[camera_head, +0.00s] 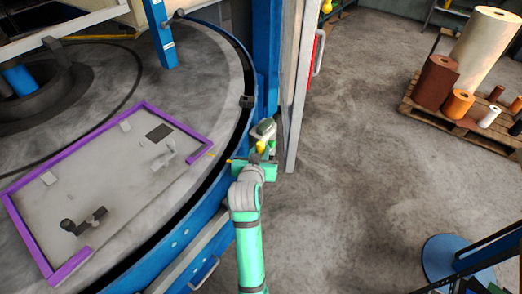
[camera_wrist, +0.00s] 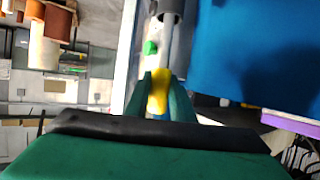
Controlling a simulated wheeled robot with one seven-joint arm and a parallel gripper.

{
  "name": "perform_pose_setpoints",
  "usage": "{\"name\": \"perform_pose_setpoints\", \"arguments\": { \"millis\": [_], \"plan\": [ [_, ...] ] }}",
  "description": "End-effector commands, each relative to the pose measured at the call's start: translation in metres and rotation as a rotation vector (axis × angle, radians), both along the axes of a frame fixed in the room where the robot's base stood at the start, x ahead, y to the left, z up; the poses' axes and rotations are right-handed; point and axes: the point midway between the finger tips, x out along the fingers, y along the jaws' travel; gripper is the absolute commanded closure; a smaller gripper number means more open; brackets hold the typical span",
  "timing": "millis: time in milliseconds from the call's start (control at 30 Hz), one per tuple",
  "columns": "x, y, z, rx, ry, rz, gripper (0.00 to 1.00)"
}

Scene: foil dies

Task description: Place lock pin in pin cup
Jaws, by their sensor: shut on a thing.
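My gripper (camera_wrist: 162,84) is shut on the yellow part of the lock pin (camera_wrist: 158,96) in the wrist view. A pale grey shaft extends from the yellow part towards a dark grey cylinder (camera_wrist: 170,9) at the top edge. I cannot tell whether this cylinder is the pin cup or part of the pin. In the head view my gripper (camera_head: 262,158) is beside the blue rim of the round table, with yellow (camera_head: 261,146) showing at its jaws. A small grey-white fixture (camera_head: 264,128) is just beyond it; its details are too small to tell.
The round table (camera_head: 200,60) bears a plate with a purple border (camera_head: 15,222) and clamps. A blue post (camera_head: 266,60) and a pale door frame (camera_head: 296,110) stand close to my gripper. A pallet (camera_head: 475,125) with rolls stands far right. The floor between is clear.

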Motion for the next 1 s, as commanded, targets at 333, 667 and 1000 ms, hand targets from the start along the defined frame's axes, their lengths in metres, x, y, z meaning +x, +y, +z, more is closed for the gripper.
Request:
{"name": "perform_pose_setpoints", "arguments": {
  "millis": [333,667,1000],
  "plan": [
    [0.0,0.0,0.0,0.0,0.0,0.0,0.6],
    [-0.026,0.005,0.013,0.001,-0.001,0.002,0.6],
    [-0.086,0.015,0.039,0.001,-0.001,0.002,0.6]
  ]
}}
